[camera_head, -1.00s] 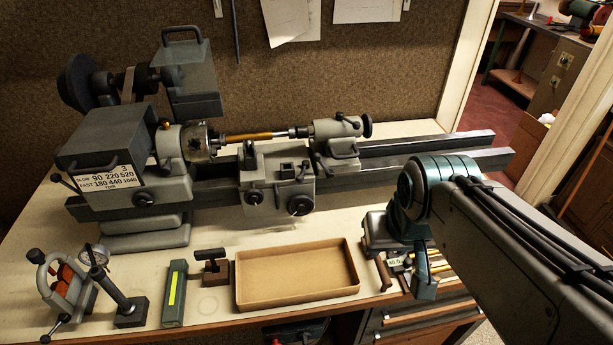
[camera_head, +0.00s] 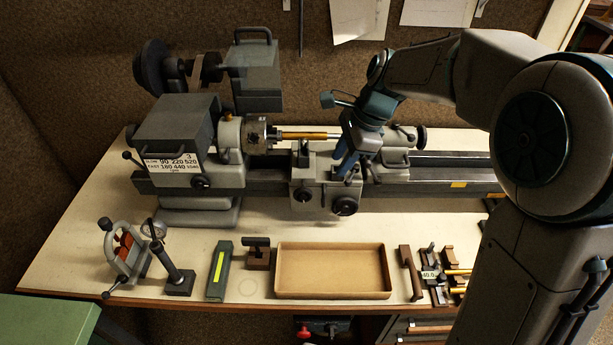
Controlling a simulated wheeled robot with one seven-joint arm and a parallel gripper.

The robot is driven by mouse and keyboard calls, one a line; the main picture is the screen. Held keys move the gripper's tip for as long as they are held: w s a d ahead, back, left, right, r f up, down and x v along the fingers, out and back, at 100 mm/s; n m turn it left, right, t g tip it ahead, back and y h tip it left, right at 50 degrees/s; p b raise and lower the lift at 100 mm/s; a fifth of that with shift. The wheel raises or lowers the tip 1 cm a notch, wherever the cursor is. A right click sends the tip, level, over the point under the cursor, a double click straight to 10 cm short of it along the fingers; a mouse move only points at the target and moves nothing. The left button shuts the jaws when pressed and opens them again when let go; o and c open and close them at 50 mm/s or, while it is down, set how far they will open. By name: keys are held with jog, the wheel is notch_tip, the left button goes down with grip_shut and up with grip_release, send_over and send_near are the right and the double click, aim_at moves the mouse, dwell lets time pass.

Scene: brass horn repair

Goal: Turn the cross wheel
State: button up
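The grey lathe (camera_head: 190,130) stands on the bench, with its carriage (camera_head: 322,185) near the middle of the picture. Two dark round handles show on the carriage's front: a smaller one (camera_head: 303,194) on the left and a larger black wheel (camera_head: 345,206) on the right. Which of them is the cross wheel I cannot tell for certain. My gripper (camera_head: 346,172) reaches in from the right and points down over the carriage's right part, just above the larger wheel. It appears apart from that wheel. The gap between its fingers is unclear.
A brass-coloured rod (camera_head: 304,135) is held in the chuck (camera_head: 256,134). The tailstock (camera_head: 400,145) stands behind and right of my gripper. In front lie an empty tan tray (camera_head: 333,293), a green box (camera_head: 219,272) and a gauge stand (camera_head: 178,278). Bare bench lies between the lathe and tray.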

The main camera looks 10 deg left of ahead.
aim_at(305, 188)
jog(key=a+f+b, duration=0.1)
jog(key=a+f, duration=0.2)
jog(key=f, duration=0.1)
jog(key=a+f+m+b, duration=0.1)
jog(key=a+f+b, duration=0.1)
jog(key=f, duration=0.3)
jog(key=a+f+m+b, duration=0.1)
jog(key=a+f, duration=0.3)
jog(key=shift+w+f+g+y, duration=0.15)
jog(key=shift+f+g+y, duration=0.15)
jog(key=shift+f, duration=0.05)
jog(key=shift+w, duration=0.1)
grip_shut()
